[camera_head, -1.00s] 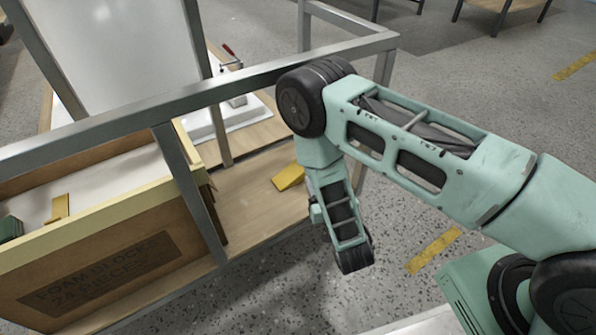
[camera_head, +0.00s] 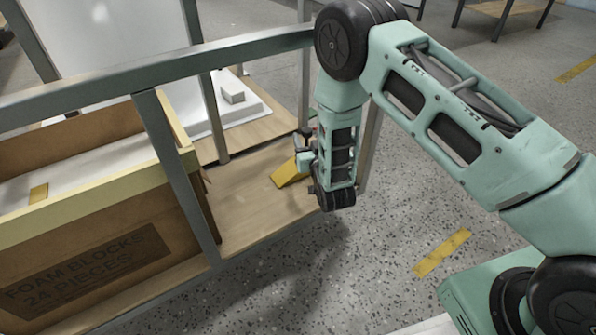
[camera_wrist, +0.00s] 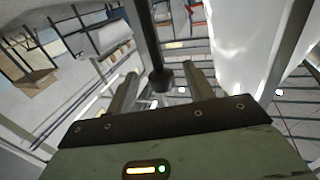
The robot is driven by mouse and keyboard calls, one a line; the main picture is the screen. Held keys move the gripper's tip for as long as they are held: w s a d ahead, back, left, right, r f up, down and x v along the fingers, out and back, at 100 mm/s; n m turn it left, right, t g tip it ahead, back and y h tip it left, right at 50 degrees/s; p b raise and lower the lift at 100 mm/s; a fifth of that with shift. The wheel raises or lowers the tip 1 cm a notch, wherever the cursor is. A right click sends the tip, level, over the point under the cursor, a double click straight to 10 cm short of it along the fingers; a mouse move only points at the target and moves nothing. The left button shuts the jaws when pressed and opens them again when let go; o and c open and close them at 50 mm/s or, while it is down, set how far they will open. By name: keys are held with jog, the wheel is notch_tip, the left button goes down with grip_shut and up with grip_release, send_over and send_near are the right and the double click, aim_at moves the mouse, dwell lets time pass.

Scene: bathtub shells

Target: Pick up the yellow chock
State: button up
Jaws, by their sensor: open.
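The yellow chock (camera_head: 289,174) is a wedge lying on the wooden shelf deck (camera_head: 245,205), near the deck's right end. My arm hangs down just right of it, with its lower link close beside the chock in the picture. My gripper is mostly hidden behind that link in the head view. In the wrist view my gripper (camera_wrist: 160,90) is open, with its two fingers apart and nothing seen held between them. The chock cannot be made out in the wrist view, which looks out past metal posts into the room.
A grey metal frame with a top rail (camera_head: 150,83) and upright posts surrounds the deck. A box marked "Foam blocks" (camera_head: 95,270) stands left of the chock. A white tray (camera_head: 200,122) with a pale block (camera_head: 232,92) lies behind. The floor in front is open.

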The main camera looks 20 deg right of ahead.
jog(key=shift+w, duration=1)
grip_shut()
